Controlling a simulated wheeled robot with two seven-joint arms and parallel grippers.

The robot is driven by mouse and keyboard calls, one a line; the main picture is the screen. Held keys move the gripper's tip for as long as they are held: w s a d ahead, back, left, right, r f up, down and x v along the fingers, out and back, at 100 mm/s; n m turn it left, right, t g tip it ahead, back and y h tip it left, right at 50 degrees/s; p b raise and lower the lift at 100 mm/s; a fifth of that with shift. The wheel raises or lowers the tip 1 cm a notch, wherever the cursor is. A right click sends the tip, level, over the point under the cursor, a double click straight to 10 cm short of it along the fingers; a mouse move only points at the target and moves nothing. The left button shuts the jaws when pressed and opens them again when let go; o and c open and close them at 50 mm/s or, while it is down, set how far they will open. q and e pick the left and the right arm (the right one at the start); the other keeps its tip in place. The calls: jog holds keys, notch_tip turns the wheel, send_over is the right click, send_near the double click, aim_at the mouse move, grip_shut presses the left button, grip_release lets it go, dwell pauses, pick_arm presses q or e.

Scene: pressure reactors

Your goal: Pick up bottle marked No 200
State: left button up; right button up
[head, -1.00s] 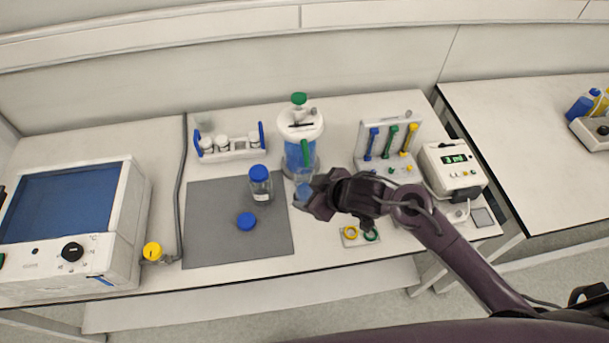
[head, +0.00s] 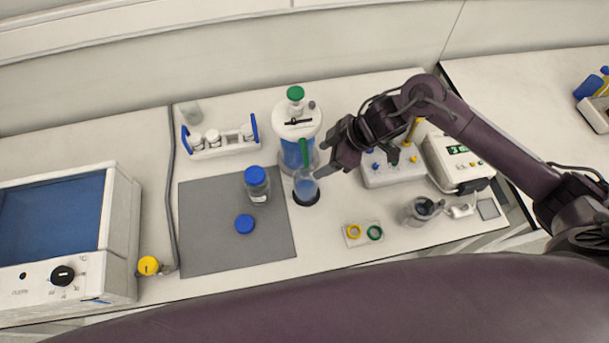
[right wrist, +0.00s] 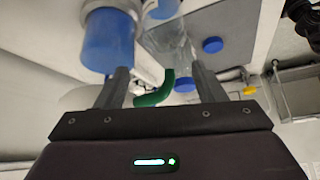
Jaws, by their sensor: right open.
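A clear bottle with a blue cap (head: 257,181) stands upright on the grey mat (head: 218,255); the writing on its label is too small to read. Several small white-capped bottles (head: 214,138) stand in a rack (head: 228,150) at the back left, their markings also unreadable. My right gripper (head: 335,160) is open beside a clear vessel (head: 306,187) holding blue liquid, with a green curved piece (head: 304,153) at its top. In the right wrist view the green piece (right wrist: 155,92) shows between my open fingers (right wrist: 162,85); I cannot tell whether they touch it. My left gripper is not seen.
A blue-filled reactor (head: 297,127) with a green knob stands just behind the vessel. A loose blue cap (head: 244,224) lies on the mat. A white device (head: 455,160) and a metal cup (head: 418,211) stand right. A white-framed oven (head: 125,235) stands left.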

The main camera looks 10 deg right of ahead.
aim_at(307, 170)
jog(key=shift+s+a+f+p, duration=0.2)
jog(key=shift+a+f+p, duration=0.65)
jog(key=shift+a+f, duration=0.35)
jog(key=shift+w+a+f, duration=0.2)
jog(key=shift+w+f, duration=0.05)
jog(key=shift+f, duration=0.25)
jog(key=shift+w+a+f, duration=0.2)
jog(key=shift+f, duration=0.25)
jog(key=c, duration=0.5)
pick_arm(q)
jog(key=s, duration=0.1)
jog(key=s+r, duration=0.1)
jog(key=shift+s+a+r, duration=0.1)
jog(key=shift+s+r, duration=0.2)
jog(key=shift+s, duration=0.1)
pick_arm(e)
grip_shut()
